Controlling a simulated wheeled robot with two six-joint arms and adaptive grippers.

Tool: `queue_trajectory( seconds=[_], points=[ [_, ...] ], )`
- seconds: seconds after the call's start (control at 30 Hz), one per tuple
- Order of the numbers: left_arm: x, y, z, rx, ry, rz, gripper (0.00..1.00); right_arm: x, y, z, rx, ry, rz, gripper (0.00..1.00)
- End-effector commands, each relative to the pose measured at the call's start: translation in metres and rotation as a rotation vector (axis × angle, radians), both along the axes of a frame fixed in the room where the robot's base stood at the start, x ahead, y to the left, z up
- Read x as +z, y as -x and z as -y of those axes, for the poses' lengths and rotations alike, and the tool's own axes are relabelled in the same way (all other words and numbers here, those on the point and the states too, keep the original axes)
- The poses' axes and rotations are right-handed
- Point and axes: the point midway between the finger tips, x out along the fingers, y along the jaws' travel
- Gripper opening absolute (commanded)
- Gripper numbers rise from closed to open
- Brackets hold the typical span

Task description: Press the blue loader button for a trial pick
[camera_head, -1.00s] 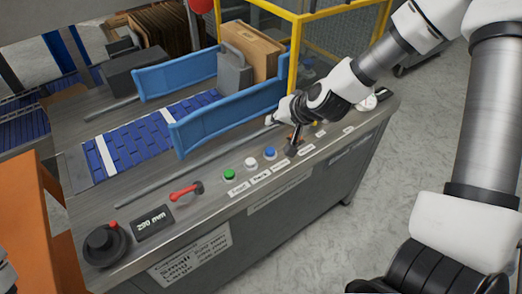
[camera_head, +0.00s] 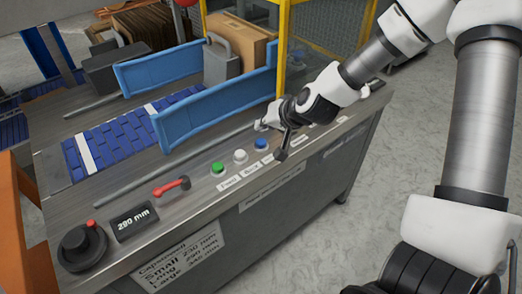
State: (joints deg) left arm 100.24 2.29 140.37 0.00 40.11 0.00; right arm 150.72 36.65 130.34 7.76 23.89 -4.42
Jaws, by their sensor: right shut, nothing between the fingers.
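The blue button (camera_head: 261,144) stands on the grey control panel, at the right end of a row with a white button (camera_head: 240,156) and a green button (camera_head: 218,169). My right gripper (camera_head: 283,151) is shut and empty. Its dark fingertips point down just right of the blue button, with a small gap in the picture. I cannot tell how high the tips are above the panel. The blue button's top is in plain view. The panel just behind the gripper is hidden. My left gripper is not in view.
A red lever (camera_head: 172,187), a millimetre display (camera_head: 136,223) and a black knob (camera_head: 82,247) lie left along the panel. Blue guide rails (camera_head: 215,110) stand behind the buttons, with a cardboard carton (camera_head: 240,45) beyond. A yellow frame (camera_head: 283,55) rises close behind my right gripper.

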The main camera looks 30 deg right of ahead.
Motion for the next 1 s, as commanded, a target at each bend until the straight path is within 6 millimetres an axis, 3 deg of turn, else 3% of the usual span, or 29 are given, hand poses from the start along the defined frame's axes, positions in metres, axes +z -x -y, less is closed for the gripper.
queue_trajectory(
  seconds=[0.03, 0.2, 1.0],
  points=[
    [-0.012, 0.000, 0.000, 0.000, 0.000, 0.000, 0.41, -0.013, 0.000, 0.000, 0.001, 0.000, -0.001, 0.00],
    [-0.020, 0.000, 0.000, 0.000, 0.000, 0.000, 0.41, -0.023, 0.000, 0.000, 0.000, 0.000, 0.000, 0.00],
    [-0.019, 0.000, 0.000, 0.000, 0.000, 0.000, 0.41, -0.023, 0.000, 0.000, 0.000, 0.000, 0.000, 0.00]
  ],
)
